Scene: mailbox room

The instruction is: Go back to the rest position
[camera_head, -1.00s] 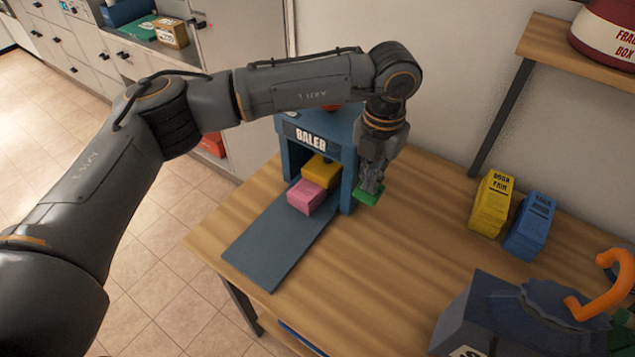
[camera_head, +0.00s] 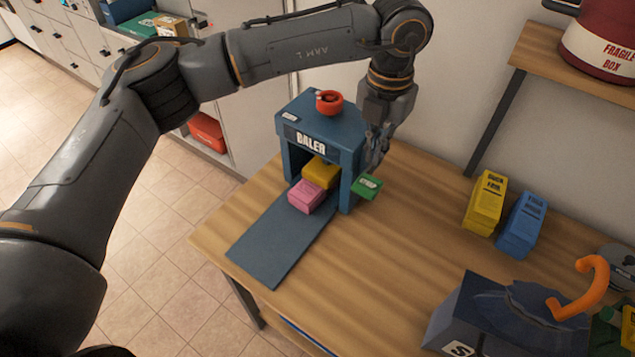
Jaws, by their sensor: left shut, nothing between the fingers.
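My left arm comes in from the left and reaches across above the table. My left gripper (camera_head: 374,158) points down just right of the blue baler (camera_head: 330,128). Its fingers are shut with nothing between them. A green button plate (camera_head: 367,187) sticks out from the baler's right side just below the fingertips; I cannot tell whether they touch. A pink block (camera_head: 306,196) and a yellow block (camera_head: 320,172) lie at the baler's opening. My right gripper is not in view.
The baler's flat blue ramp (camera_head: 275,247) extends to the table's left edge. Yellow boxes (camera_head: 485,203) and blue boxes (camera_head: 523,225) stand at right. A dark blue device with an orange handle (camera_head: 597,280) is at front right. A wooden shelf (camera_head: 540,45) overhangs the back. The wooden table (camera_head: 390,270) is clear in the middle.

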